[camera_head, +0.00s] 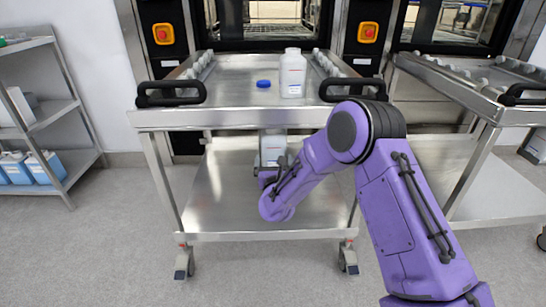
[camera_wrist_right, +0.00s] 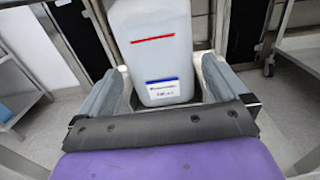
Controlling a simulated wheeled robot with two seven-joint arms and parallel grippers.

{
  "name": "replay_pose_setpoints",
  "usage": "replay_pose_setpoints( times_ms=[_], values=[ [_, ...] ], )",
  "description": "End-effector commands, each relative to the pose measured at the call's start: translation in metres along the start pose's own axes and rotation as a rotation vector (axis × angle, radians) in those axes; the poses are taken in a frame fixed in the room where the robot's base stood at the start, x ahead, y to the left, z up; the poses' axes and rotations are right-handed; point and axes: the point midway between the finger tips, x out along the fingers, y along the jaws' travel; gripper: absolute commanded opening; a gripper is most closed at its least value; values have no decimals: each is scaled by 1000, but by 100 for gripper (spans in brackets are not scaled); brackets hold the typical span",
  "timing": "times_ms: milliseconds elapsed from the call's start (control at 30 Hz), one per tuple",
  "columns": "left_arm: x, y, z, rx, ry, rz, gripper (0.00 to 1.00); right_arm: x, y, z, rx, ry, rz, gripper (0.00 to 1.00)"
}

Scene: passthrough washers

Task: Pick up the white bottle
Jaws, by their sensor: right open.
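A white bottle (camera_head: 272,145) with a label stands on the lower shelf of the middle steel cart, partly hidden by my right arm. In the right wrist view a white bottle (camera_wrist_right: 155,45) with a red line and a blue-edged label stands ahead, between the lines of the two grey fingers. My right gripper (camera_head: 270,178) is low over the lower shelf, in front of that bottle; it is open (camera_wrist_right: 160,88). I cannot tell whether the fingers touch it. Another white bottle (camera_head: 292,75) stands upright on the cart's top. My left gripper is not in view.
A blue cap (camera_head: 263,84) lies on the cart's top (camera_head: 235,68). Black handles (camera_head: 171,93) jut from its front. The top surface lies above my right forearm. A second cart (camera_head: 485,85) stands at right. A shelf rack (camera_head: 45,115) with blue containers is at left. The lower shelf's left (camera_head: 215,190) is clear.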

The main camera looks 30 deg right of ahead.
Motion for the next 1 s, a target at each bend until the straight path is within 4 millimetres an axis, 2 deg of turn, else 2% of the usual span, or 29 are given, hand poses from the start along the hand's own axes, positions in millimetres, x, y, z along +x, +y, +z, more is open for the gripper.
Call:
replay_pose_setpoints(
  times_ms=[400,667,700,867,900,1000],
  values=[
    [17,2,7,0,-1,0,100,62,0,0,-5,2,1,100],
    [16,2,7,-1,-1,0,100,66,0,2,-6,4,1,100],
    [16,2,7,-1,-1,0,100,66,0,2,-6,4,1,87],
    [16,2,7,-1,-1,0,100,66,0,1,-6,4,1,35],
    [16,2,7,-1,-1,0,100,67,1,4,-4,0,1,30],
    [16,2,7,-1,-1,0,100,67,1,4,-4,0,1,30]
  ],
)
